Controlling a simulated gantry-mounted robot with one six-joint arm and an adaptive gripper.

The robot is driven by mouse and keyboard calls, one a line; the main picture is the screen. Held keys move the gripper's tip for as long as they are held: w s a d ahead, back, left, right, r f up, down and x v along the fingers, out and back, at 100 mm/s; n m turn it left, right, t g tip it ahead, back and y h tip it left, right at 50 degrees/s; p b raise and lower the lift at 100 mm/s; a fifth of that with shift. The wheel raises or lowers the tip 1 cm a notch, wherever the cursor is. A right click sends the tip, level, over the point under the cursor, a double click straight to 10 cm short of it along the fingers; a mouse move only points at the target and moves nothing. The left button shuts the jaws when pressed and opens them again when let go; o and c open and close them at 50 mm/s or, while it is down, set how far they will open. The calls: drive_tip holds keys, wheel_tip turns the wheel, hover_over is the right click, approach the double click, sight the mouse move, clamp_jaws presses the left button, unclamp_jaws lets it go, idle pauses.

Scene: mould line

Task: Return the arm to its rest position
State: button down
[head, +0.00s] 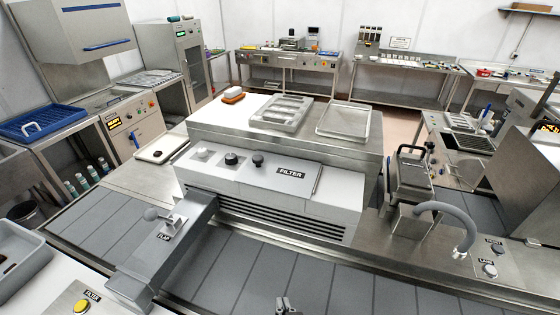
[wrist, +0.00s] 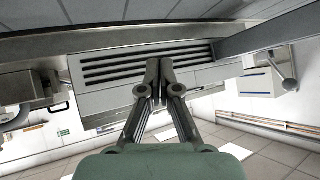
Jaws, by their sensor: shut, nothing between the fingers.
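My gripper (head: 284,306) shows only as a small dark tip at the bottom edge of the head view. In the wrist view my gripper (wrist: 159,82) is in full view, its two fingers together with nothing between them. Behind the fingers in that view is the slotted front of the filter unit (wrist: 120,68); the fingers appear apart from it. The filter unit (head: 270,180) stands in the middle of the head view, with a "FILTER" plate and dark knobs on top. The rest of my arm is hidden.
A grey arm-like beam with a "FLIP" label (head: 165,240) juts forward at the left. A curved grey spout (head: 460,220) and a hinged press (head: 408,175) stand at the right. A yellow button (head: 82,306) is at lower left. Grey floor panels (head: 300,270) in front of the unit are clear.

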drive_tip(key=s+r+t+h+p, duration=0.2)
drive_tip(key=r+p, duration=1.2)
drive_tip(key=r, duration=0.7)
drive_tip(key=shift+s+a+p, duration=0.25)
drive_tip(key=shift+s+p, duration=0.05)
drive_tip(key=shift+s, duration=0.35)
